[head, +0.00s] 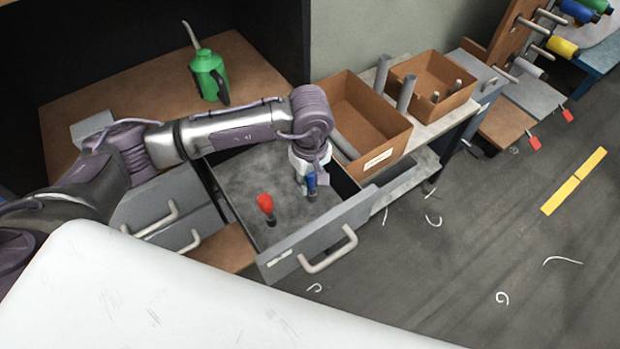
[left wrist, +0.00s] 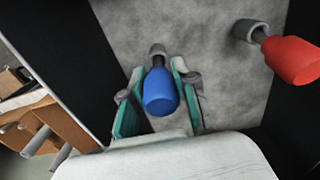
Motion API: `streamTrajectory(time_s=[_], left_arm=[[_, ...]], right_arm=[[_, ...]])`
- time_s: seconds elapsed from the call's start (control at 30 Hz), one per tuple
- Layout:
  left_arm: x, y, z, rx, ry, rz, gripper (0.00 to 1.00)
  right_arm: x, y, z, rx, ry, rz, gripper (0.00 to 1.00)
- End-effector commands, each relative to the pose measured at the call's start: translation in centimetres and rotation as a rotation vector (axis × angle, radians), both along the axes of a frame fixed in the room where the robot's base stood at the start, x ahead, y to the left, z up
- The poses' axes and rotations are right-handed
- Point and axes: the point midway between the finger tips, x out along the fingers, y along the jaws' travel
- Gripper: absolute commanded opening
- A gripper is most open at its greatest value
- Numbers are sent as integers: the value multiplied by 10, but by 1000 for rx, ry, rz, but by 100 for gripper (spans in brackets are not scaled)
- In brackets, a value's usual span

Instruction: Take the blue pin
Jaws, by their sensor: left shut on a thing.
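The blue pin (head: 311,181) stands in the open grey drawer, near its right side wall. My left gripper (head: 311,186) reaches down into the drawer from above and is shut on the blue pin. In the left wrist view the blue pin (left wrist: 161,92) has a rounded blue head and a grey lower part, and my left gripper's fingers (left wrist: 160,100) lie on both sides of it. Whether the pin's lower end touches the drawer floor is hard to tell. My right gripper is not in view.
A red pin (head: 266,206) stands in the same drawer (head: 311,233), left of the blue one; it also shows in the left wrist view (left wrist: 290,58). A green oil can (head: 208,75) stands on the wooden shelf behind. Cardboard boxes (head: 362,104) stand at right of the drawer.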

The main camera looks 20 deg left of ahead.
Motion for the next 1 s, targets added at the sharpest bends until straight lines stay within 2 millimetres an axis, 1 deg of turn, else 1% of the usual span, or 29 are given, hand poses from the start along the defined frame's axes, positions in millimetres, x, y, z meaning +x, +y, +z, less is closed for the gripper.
streamTrajectory(time_s=[0.33, 0.77, 0.87, 1.0], left_arm=[[0, 0, 2, -1, -1, 0, 0], [0, 0, 13, 1, -1, 0, 0], [0, 0, 16, -1, -1, 0, 0], [1, 0, 29, 0, -2, 0, 0]], right_arm=[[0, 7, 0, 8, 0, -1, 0], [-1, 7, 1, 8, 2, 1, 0], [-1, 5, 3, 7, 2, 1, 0], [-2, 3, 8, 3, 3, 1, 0]])
